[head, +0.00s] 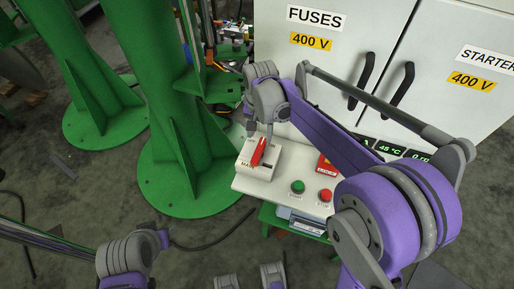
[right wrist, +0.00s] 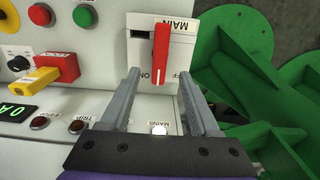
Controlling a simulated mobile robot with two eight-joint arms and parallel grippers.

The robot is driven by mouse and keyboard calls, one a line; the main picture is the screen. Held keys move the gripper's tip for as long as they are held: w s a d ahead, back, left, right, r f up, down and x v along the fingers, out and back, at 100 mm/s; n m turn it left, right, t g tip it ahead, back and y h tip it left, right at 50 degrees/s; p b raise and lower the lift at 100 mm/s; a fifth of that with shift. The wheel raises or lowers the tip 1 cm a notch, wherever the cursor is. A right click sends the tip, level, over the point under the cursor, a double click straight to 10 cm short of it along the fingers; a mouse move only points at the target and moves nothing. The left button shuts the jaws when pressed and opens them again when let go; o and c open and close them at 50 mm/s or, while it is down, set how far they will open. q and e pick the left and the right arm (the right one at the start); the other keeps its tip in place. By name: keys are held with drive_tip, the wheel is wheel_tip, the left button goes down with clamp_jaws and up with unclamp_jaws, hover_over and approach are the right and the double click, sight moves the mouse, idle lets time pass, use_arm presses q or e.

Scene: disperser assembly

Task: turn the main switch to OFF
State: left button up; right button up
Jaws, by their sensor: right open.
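The main switch has a red handle (head: 259,152) on a white plate marked MAIN, at the left of the sloped control panel. In the right wrist view the red handle (right wrist: 161,50) stands lengthwise, with its white-marked end at the ON label. My right gripper (head: 261,130) is above the switch. In the right wrist view, the open gripper (right wrist: 162,82) has one finger on each side of the handle's near end; contact cannot be told.
White cabinets (head: 350,40) with black handles stand behind. Green steel columns (head: 172,110) stand at left. The floor between is mostly clear.

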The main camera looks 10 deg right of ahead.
sight(259, 149)
wheel_tip(259, 149, down, 8)
drive_tip(key=shift+b, duration=0.35)
clamp_jaws()
